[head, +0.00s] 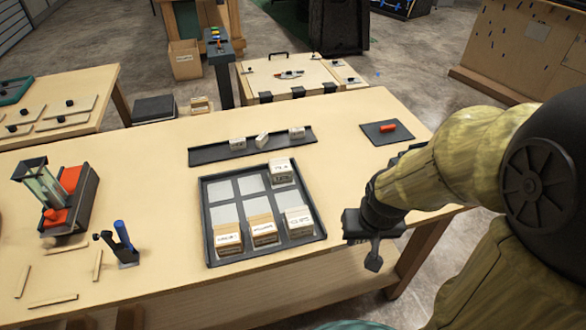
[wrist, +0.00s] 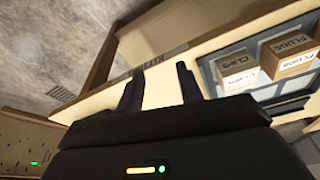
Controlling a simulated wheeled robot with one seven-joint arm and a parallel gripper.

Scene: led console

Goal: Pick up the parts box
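Several small labelled boxes stand in a dark compartment tray (head: 208,222) on the table. In the head view, a brown box (head: 228,238), another brown box (head: 263,230) and a paler box (head: 298,221) fill the front row; a pale box (head: 281,171) is at back right. I cannot tell which is the parts box. In the wrist view one box reads CLIPS (wrist: 237,68) and its neighbour PLUGS (wrist: 292,55). My gripper (head: 373,260) is right of the tray, apart from it, near the table's front edge. Its fingers (wrist: 160,88) are open and empty.
A dark strip (head: 240,147) with several small pale items lies behind the tray. A dark mat (head: 377,138) with a red part (head: 389,127) is at back right. A lamp-like fixture (head: 70,195) and blue-handled tool (head: 122,240) stand left.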

